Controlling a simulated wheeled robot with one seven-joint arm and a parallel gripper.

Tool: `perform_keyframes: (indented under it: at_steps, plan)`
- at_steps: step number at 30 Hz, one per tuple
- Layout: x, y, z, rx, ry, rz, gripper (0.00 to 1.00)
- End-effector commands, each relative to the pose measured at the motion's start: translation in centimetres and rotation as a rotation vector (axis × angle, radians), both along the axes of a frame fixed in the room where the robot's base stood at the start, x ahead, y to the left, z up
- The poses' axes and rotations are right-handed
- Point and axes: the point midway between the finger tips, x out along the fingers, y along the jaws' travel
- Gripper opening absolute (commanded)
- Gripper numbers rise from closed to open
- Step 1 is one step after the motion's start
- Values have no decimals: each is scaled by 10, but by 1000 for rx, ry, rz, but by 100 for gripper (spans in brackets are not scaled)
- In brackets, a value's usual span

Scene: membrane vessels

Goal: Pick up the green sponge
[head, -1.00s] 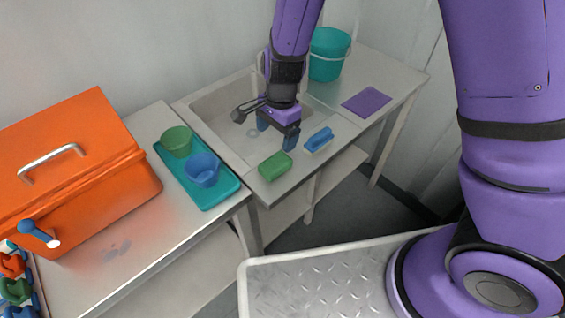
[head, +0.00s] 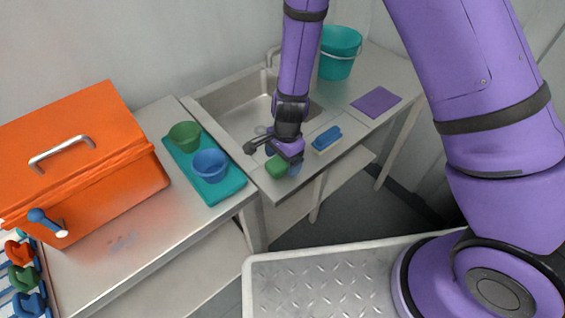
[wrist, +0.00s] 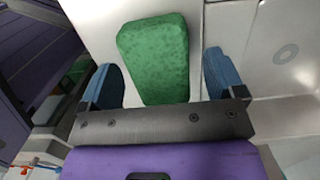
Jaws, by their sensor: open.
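The green sponge (head: 276,167) lies on the front ledge of the sink counter, partly hidden by my gripper in the head view. In the wrist view the green sponge (wrist: 154,58) lies between my two blue fingertips, with a gap on each side. My gripper (wrist: 165,77) is open and points down at the sponge. In the head view my gripper (head: 283,162) is right over it. I cannot tell how far the fingers reach down beside it.
A blue brush or sponge (head: 327,138) lies just right on the ledge. The sink basin (head: 240,105) is behind. A teal tray (head: 218,190) with a green cup (head: 185,136) and blue cup (head: 210,164) stands left. A purple cloth (head: 376,102) and teal bucket (head: 339,52) are to the right.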

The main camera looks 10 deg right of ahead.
Motion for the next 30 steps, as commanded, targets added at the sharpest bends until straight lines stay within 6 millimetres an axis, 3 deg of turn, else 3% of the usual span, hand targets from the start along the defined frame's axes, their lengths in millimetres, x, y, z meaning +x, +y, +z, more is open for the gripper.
perform_keyframes:
  at_steps: [9,16,18,30]
  plan:
    - [0,0,-5,1,-1,0,88]
    - [0,0,-5,1,-1,0,38]
    - [0,0,-5,1,-1,0,32]
    - [2,-3,-1,0,-2,-1,32]
